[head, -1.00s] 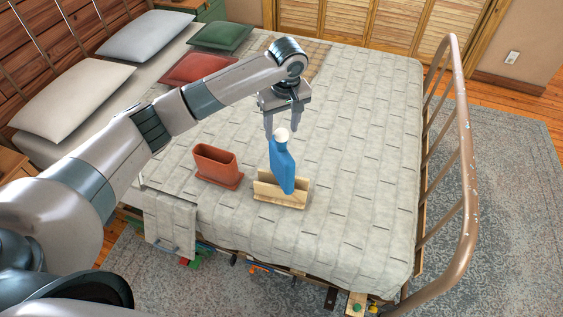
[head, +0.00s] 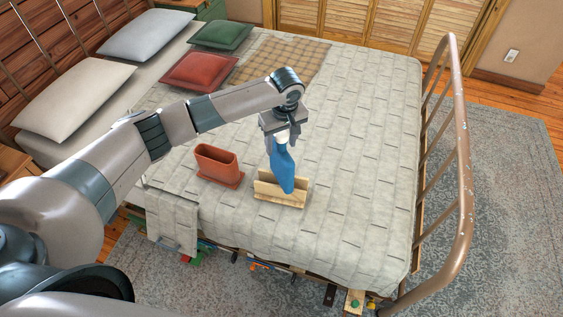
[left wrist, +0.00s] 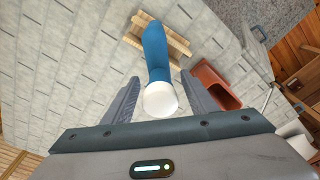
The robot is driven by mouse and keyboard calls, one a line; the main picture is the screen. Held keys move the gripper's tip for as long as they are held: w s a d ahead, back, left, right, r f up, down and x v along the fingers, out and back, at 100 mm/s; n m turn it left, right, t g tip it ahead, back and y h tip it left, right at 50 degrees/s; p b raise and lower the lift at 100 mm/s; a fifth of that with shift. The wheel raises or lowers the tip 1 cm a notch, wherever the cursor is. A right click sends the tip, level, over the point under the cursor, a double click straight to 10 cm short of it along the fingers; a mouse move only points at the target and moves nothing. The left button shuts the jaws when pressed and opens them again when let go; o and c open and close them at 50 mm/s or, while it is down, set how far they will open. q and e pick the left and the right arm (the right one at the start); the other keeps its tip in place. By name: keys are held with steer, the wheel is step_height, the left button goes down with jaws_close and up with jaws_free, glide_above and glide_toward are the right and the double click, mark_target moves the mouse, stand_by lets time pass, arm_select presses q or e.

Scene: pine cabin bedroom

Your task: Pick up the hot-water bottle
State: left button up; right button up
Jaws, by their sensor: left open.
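The blue hot-water bottle (head: 281,169) with a white cap stands slightly tilted in a pale wooden holder (head: 280,200) on the bed. In the left wrist view the bottle (left wrist: 156,52) points its white cap toward my camera. My left gripper (head: 282,139) is open above the holder, its fingers around the upper end of the bottle. In the left wrist view the fingers lie on both sides of the cap, with gaps showing. My right gripper is not in view.
A terracotta open container (head: 217,166) stands on the bed left of the holder. Pillows and red and green cushions (head: 199,70) lie toward the headboard. A metal bed rail (head: 465,170) rises at the right. The quilt between holder and rail is clear.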

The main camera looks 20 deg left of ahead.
arm_select(q)
steer(key=shift+w+a+f, duration=0.1)
steer(key=shift+f, duration=0.9)
jaws_close()
